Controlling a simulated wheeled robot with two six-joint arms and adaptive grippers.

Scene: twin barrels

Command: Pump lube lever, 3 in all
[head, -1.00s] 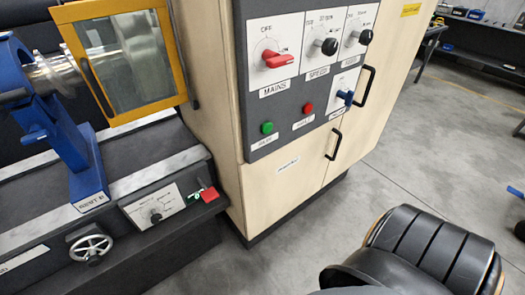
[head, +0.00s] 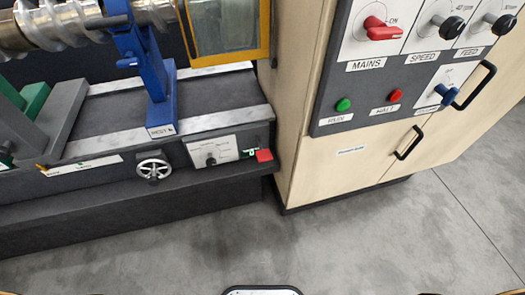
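No lever that I can read as the lube lever is clear in the head view. On the front of the machine bed, a small white panel (head: 212,150) carries a black knob, with a red handle or block (head: 264,155) at its right end. A spoked handwheel (head: 154,168) sits to the left of it. A small orange-yellow piece (head: 42,168) shows at the far left edge of the bed, too small to identify. Neither of my grippers is in view.
A wooden cabinet stands at right, with a grey control panel (head: 330,118) bearing a red mains switch (head: 382,30), dark knobs, green and red buttons and a blue knob (head: 453,96). A blue rest (head: 160,95) stands on the bed. The concrete floor (head: 200,240) in front is clear.

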